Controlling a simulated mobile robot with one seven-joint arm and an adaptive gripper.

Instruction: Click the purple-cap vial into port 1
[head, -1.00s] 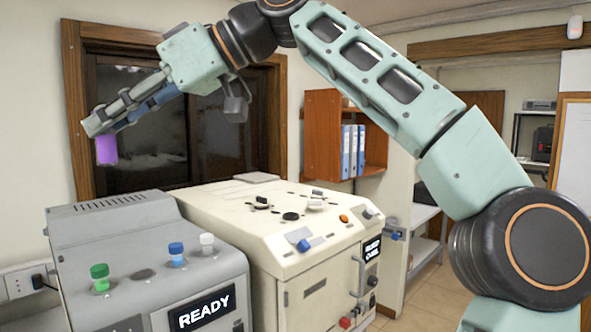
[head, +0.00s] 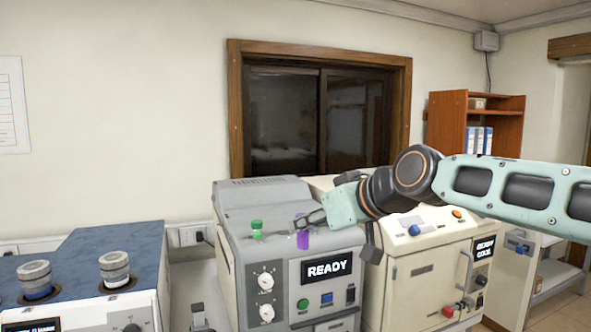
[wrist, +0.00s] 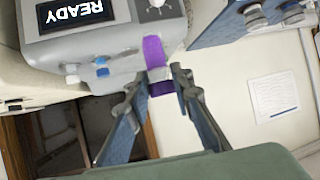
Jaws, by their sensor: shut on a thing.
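My gripper (head: 303,220) is shut on the purple-cap vial (head: 302,239), low over the top of the grey machine (head: 228,262). The vial looks roughly upright, to the right of a green-cap vial (head: 257,229). In the wrist view my fingertips (wrist: 161,76) pinch the purple-cap vial (wrist: 153,50), and purple shows on both sides of them. Its far end overlaps the grey machine; I cannot tell whether it touches a port. The port under it is hidden. A blue-cap vial (wrist: 102,67) and a white-cap vial (wrist: 72,74) stand beside it.
The grey machine's screen (head: 327,268) reads READY. A cream machine (head: 420,275) stands close on the right, under my arm. A blue-topped machine (head: 80,262) with two grey-capped pieces stands on the left. A dark window (head: 320,110) is behind.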

